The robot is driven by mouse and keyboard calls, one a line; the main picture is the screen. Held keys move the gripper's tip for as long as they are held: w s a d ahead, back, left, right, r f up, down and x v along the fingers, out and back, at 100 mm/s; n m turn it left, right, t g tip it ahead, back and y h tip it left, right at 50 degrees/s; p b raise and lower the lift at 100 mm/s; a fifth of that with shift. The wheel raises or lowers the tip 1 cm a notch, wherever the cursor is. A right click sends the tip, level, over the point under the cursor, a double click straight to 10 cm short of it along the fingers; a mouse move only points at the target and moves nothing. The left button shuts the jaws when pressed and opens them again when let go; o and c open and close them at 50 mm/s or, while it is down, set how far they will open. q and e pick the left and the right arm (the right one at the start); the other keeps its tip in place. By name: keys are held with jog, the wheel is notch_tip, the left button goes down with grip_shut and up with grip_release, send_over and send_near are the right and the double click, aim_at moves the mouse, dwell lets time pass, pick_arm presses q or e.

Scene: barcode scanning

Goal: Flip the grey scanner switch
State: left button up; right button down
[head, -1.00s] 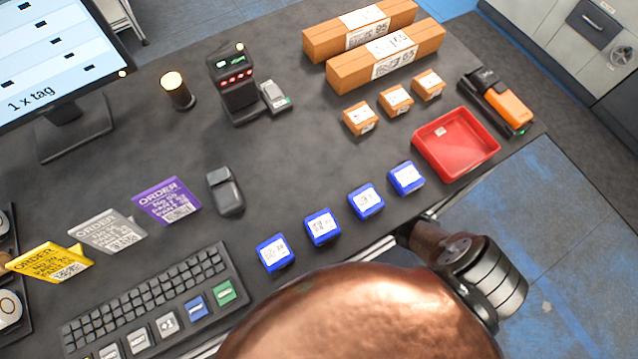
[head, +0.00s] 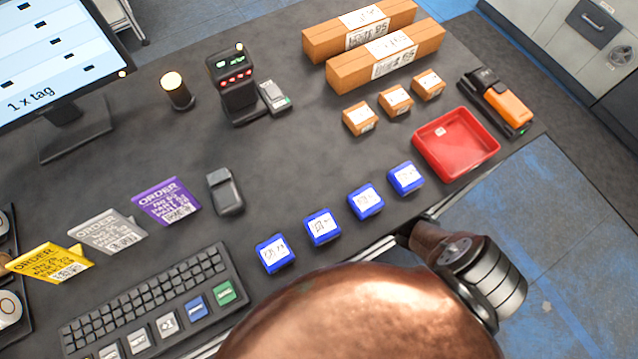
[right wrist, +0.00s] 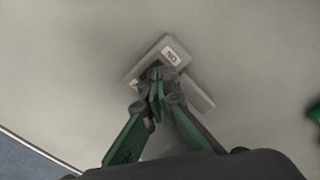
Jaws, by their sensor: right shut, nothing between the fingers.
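In the right wrist view, a grey switch (right wrist: 172,50) with a small "ON" label lies on a pale surface, turned at a slant. My right gripper (right wrist: 156,92), with green fingers, is shut and empty. Its tips are over the middle of the switch and hide that part. I cannot tell whether they touch it or which way it is set. In the head view, neither gripper shows; my copper-coloured arm fills the lower middle. A dark scanner (head: 238,90) with red lights stands at the back, with a small grey unit (head: 274,97) beside it.
Several blue boxes (head: 322,227) line the front edge, beside a keyboard (head: 150,295). A red tray (head: 490,153), orange boxes (head: 385,63) and an orange-black device (head: 510,106) stand at right. Order cards (head: 165,203) and a monitor (head: 50,60) are at left.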

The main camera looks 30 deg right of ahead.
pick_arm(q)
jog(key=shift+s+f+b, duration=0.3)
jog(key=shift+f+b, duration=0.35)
pick_arm(e)
jog(key=shift+f, duration=1.15)
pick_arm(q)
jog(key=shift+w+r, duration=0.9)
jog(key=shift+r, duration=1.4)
pick_arm(e)
jog(key=shift+s+f, duration=0.1)
jog(key=shift+r+p, duration=0.85)
jog(key=shift+r, duration=0.15)
jog(key=shift+r+p, duration=0.8)
jog(key=shift+r, duration=0.1)
jog(key=shift+r+p, duration=0.6)
jog(key=shift+r, duration=0.05)
jog(key=shift+r+p, duration=0.85)
jog(key=shift+r, duration=0.15)
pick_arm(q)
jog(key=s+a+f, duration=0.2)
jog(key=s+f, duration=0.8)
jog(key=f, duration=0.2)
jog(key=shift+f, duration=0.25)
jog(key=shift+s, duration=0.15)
